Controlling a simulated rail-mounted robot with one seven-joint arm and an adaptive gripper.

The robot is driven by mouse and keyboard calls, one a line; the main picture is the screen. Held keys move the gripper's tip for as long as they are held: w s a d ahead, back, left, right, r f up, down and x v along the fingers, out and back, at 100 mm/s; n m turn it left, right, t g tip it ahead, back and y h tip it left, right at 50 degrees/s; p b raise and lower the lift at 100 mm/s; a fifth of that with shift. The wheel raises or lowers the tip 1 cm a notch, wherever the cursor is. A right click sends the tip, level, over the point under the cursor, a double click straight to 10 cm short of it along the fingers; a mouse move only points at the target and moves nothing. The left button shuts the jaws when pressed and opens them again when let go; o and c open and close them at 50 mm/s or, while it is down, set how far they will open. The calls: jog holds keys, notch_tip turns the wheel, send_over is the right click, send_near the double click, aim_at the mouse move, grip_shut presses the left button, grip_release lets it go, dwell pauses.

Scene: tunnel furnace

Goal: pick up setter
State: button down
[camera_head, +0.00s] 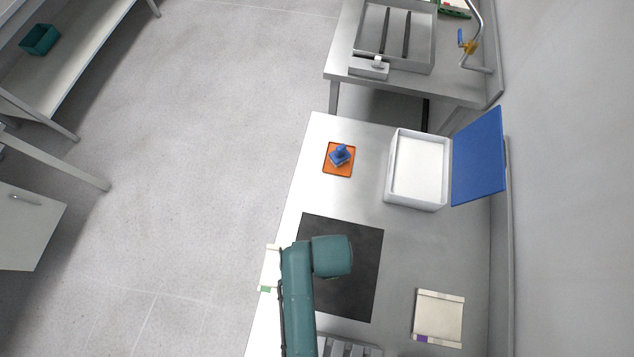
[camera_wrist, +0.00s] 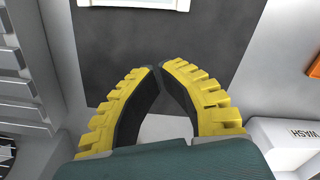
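No object carries the name setter, so I cannot tell for sure which it is. A flat cream square piece with a purple mark (camera_head: 438,318) lies on the steel bench at the lower right in the head view. A similar pale piece with a green mark (camera_head: 268,272) shows partly behind my arm at the bench's left edge. In the wrist view, my gripper (camera_wrist: 160,68) has yellow ribbed fingers whose tips almost meet, with nothing between the tips. It is over a dark mat (camera_wrist: 110,50). In the head view my arm hides the gripper.
The dark mat (camera_head: 365,280) lies on the bench. Beyond it are an orange tray (camera_head: 330,171) with a blue object (camera_head: 340,155) and a white box (camera_head: 418,170) with an open blue lid (camera_head: 478,158). The wall runs along the right.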

jog(key=shift+m, duration=0.3)
jog(key=f, duration=0.3)
jog(key=f+b, duration=0.1)
jog(key=f, duration=0.3)
jog(key=d+f, duration=0.1)
jog(key=f, duration=0.2)
jog(key=shift+s+d+f, duration=0.1)
jog(key=shift+s+f, duration=0.15)
jog(key=shift+f, duration=0.1)
jog(key=a, duration=0.3)
jog(key=shift+s+r, duration=0.25)
jog(key=shift+r, duration=0.05)
jog(key=shift+s+a, duration=0.1)
jog(key=shift+a, duration=0.3)
jog(key=shift+p, duration=0.3)
